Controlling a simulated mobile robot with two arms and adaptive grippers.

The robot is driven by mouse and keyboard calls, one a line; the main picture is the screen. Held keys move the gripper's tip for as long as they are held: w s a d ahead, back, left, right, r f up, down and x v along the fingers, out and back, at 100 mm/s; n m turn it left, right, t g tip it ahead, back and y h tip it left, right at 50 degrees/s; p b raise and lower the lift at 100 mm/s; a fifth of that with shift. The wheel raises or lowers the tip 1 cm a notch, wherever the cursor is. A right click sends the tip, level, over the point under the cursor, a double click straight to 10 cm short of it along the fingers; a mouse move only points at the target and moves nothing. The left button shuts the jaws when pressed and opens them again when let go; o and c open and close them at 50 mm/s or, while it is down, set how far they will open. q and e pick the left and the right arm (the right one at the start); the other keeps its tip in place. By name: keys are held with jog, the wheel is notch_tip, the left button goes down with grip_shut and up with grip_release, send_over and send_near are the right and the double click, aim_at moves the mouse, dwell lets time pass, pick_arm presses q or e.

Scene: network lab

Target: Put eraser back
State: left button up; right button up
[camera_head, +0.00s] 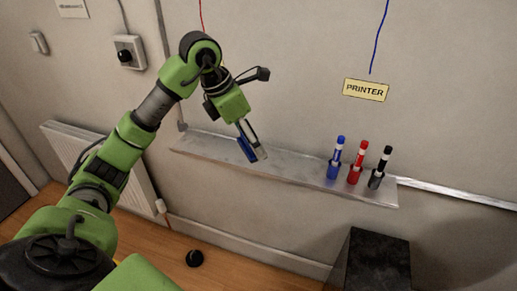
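A blue block that looks like the eraser (246,150) is at the fingertips of my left gripper (254,145), over the left part of the metal wall shelf (212,145). It is tilted in line with the fingers, which appear shut on it. The fingers hide part of it. I cannot tell whether its lower end touches the shelf. My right gripper is not in view.
A blue marker (334,168), a red marker (355,174) and a black marker (377,180) stand upright at the shelf's right end. The shelf's middle is clear. A dark box (377,262) stands below right. A radiator (125,185) is on the left wall.

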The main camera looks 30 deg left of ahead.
pick_arm(q)
jog(key=w+a+f, duration=0.1)
jog(key=w+f, duration=0.1)
jog(key=w, duration=0.1)
jog(key=w+a+f+p, duration=0.1)
jog(key=w+f, duration=0.2)
jog(key=w+a+f+p, duration=0.1)
jog(key=w+f, duration=0.1)
jog(key=shift+w+a+f, duration=0.4)
notch_tip(320, 180, down, 3)
jog(key=shift+w+f+p, duration=0.1)
jog(key=shift+p, duration=0.9)
jog(key=shift+f, duration=0.25)
jog(key=o, duration=0.7)
jog(key=shift+r, duration=0.15)
